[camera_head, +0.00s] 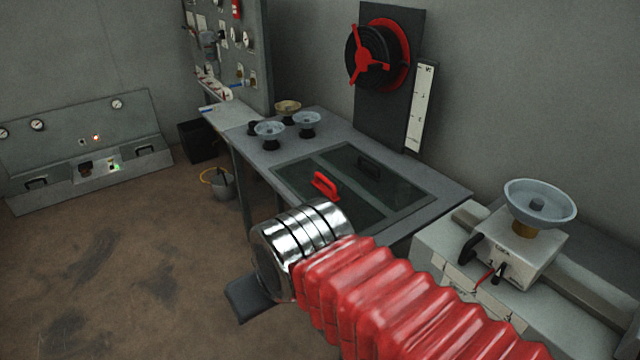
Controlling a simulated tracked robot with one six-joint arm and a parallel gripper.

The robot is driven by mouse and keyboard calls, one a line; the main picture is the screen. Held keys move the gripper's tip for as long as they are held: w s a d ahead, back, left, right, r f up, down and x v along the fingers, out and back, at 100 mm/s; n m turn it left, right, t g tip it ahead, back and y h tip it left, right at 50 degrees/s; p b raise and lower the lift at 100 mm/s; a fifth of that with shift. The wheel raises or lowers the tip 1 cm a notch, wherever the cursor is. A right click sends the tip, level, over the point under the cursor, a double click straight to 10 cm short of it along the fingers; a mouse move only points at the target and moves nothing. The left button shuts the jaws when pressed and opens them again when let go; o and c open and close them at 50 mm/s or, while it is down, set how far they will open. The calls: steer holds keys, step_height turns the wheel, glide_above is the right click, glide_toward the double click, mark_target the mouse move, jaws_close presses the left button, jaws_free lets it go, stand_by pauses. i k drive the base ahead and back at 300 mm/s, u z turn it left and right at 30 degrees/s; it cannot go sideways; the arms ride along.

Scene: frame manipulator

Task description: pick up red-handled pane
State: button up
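The red handle (325,185) stands up from a dark glass pane (345,203) set in the grey table top. The pane lies flat in its frame beside a second pane (385,170) with a black handle. My arm, with a red bellows sleeve and a shiny metal wrist, reaches in from the lower right. Its metal end is in front of and below the red handle in the picture, covering the pane's near part. One dark finger of my gripper (250,297) shows at the lower left of the wrist; the rest is hidden, so its opening cannot be seen.
Several bowl-topped knobs (270,131) stand on the table's far left part. A black panel with a red-spoked wheel (377,54) rises behind the table. A scale with a grey dish (540,203) stands at right. A bucket (222,184) sits on the floor; open floor lies left.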

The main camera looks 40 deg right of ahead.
mark_target(310, 179)
steer(key=z, duration=0.1)
steer(key=i, duration=1.05)
steer(key=z, duration=0.1)
